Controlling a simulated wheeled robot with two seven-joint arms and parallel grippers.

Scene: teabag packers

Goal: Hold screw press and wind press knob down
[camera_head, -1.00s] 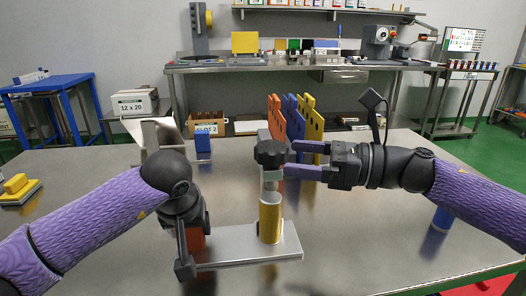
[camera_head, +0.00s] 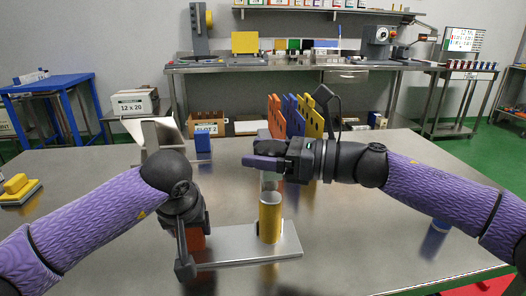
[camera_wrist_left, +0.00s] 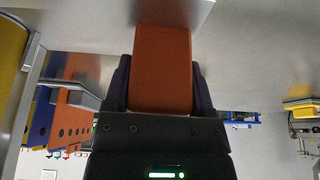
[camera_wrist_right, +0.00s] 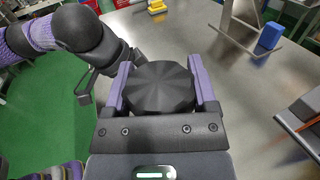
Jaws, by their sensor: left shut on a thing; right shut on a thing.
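The screw press has a flat silver base (camera_head: 235,247), a yellow cylinder (camera_head: 270,218) standing upright on it, and a black faceted knob (camera_wrist_right: 160,88) on top. My left gripper (camera_head: 190,245) is shut on the orange block (camera_wrist_left: 161,70) at the left end of the base, which shows between its fingers in the left wrist view. My right gripper (camera_head: 268,162) is at the knob, with its two purple fingers on either side of it in the right wrist view. In the head view the gripper partly hides the knob.
Orange, blue and yellow upright panels (camera_head: 297,117) stand behind the press. A blue block (camera_head: 203,143) and a tilted metal stand (camera_head: 150,135) are at back left. A yellow block (camera_head: 16,184) lies at far left.

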